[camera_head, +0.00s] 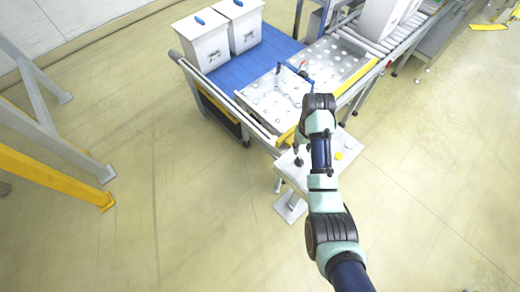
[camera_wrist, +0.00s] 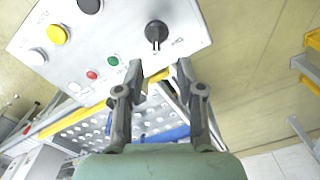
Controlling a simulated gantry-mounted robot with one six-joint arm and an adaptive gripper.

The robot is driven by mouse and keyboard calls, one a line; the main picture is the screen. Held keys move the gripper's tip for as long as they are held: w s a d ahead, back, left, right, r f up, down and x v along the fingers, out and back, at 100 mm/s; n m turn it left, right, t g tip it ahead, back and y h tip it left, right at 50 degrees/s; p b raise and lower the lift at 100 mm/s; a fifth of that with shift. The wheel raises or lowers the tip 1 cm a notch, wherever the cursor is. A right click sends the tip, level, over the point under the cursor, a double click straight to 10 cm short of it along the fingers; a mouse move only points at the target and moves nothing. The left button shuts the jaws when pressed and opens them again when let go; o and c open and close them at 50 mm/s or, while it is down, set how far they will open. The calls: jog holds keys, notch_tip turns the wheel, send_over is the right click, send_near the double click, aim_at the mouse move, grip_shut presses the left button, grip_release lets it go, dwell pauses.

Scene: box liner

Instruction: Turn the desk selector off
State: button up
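The desk selector (camera_wrist: 156,31) is a black knob on a light grey panel (camera_wrist: 110,40) in the wrist view. Its narrow handle points toward the bottom of that picture, and small labels beside it are too blurred to read. My gripper (camera_wrist: 160,66) is open and empty, its two dark fingers apart. The fingertips appear just below the knob in the picture, with no visible contact. In the head view the panel desk (camera_head: 345,168) stands below my arm, which hides part of it; the selector cannot be made out clearly there.
The panel also carries a yellow button (camera_wrist: 57,34), a black button (camera_wrist: 89,5), a white button (camera_wrist: 37,56), and small red (camera_wrist: 91,75) and green (camera_wrist: 113,61) ones. A conveyor with a ball-transfer table (camera_head: 265,100) adjoins the desk. Open floor lies right.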

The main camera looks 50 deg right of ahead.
aim_at(300, 160)
jog(key=shift+s+f, duration=0.15)
jog(key=shift+f, duration=0.1)
jog(key=f, duration=0.4)
jog(key=f+b, duration=0.1)
jog(key=f, duration=0.2)
jog(key=shift+s+d+f, duration=0.15)
jog(key=shift+s+f, duration=0.05)
jog(key=shift+f, duration=0.15)
grip_shut()
